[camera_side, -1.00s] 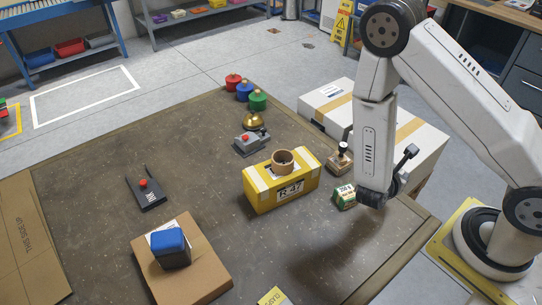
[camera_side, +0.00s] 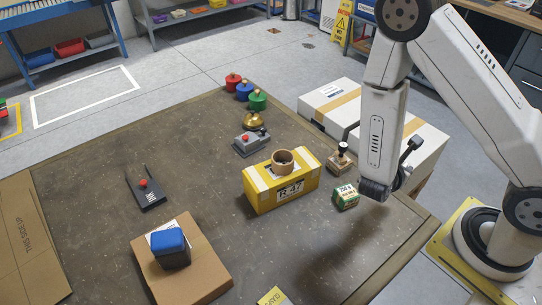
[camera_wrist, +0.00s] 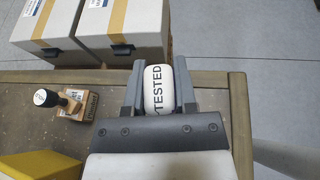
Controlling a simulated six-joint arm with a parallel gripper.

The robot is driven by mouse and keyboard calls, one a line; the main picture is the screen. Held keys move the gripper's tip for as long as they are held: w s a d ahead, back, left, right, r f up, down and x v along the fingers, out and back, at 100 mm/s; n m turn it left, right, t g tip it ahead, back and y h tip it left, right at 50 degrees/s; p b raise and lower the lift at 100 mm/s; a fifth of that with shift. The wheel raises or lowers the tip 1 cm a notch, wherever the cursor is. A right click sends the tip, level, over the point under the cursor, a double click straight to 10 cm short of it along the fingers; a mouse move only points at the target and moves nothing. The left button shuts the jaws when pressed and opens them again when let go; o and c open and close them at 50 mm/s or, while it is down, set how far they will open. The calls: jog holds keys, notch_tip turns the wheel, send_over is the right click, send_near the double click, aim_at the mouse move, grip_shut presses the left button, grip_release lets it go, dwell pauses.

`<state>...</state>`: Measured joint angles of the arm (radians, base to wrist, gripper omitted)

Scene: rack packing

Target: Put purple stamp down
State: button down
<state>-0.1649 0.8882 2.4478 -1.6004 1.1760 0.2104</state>
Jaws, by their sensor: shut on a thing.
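My gripper (camera_wrist: 158,95) is shut on a white, rounded thing marked TESTED (camera_wrist: 157,75) in the wrist view. No purple shows on it, so I cannot tell whether it is the purple stamp. In the side view my gripper (camera_side: 374,192) hangs over the right part of the table, and what it holds is hidden there. A wooden stamp with a black knob (camera_side: 341,157) stands on the table, up and left of my gripper. It also shows in the wrist view (camera_wrist: 75,103), left of the jaws, apart from them.
A green and white box (camera_side: 346,197) sits close to the left of my gripper. A yellow box (camera_side: 262,200) carries a cardboard ring (camera_side: 283,161). White cartons (camera_side: 333,106) stand beyond the table edge. The table's front right is clear.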

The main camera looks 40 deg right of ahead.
jog(key=w+a+r+n+t+y, duration=0.4)
jog(key=w+a+r+n+t, duration=0.3)
jog(key=w, duration=0.4)
jog(key=w+a+r+n+t+y, duration=0.45)
jog(key=w+a+r, duration=0.25)
jog(key=w+r, duration=0.3)
jog(key=s+a+f+n+y, duration=0.2)
jog(key=s+a+f+n, duration=0.1)
jog(key=a+f, duration=0.55)
jog(key=s+a+f+n+y, duration=0.25)
jog(key=a+f, duration=0.25)
jog(key=a, duration=0.6)
jog(key=w+a+f, duration=0.1)
jog(key=w+f, duration=0.1)
jog(key=w, duration=0.2)
jog(key=w+a+f, duration=0.2)
jog(key=w+f, duration=0.1)
jog(key=w, duration=0.1)
jog(key=w+a+f, duration=0.1)
jog(key=w+f, duration=0.2)
jog(key=w, duration=0.1)
jog(key=shift+a+f, duration=0.2)
jog(key=shift+a, duration=0.2)
jog(key=shift+w+a+f+t, duration=0.25)
jog(key=shift+w+f, duration=0.25)
jog(key=shift+f, duration=0.1)
